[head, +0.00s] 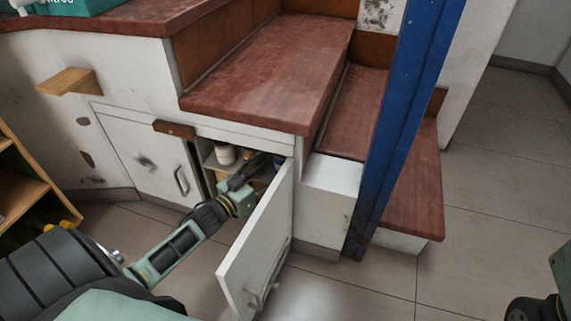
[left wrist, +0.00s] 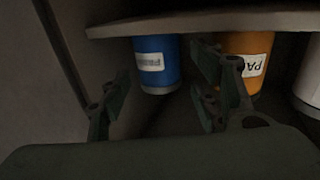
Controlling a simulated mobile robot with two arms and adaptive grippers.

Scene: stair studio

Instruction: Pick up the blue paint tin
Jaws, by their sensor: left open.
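The blue paint tin (left wrist: 157,62) shows in the left wrist view, with a pale label, inside a dark cupboard. My left gripper (left wrist: 162,72) is open, its two fingers on either side of the blue tin in the picture. I cannot tell whether they reach or touch it. In the head view my left gripper (head: 243,178) points into the cupboard under the stairs. Only part of my right arm shows at the lower right edge.
An orange tin (left wrist: 248,58) stands right of the blue one, just beyond the right finger. A white tin (left wrist: 309,75) is farther right. A shelf board (left wrist: 200,20) crosses above them in the picture. The open cupboard door (head: 258,245) is close beside my left arm.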

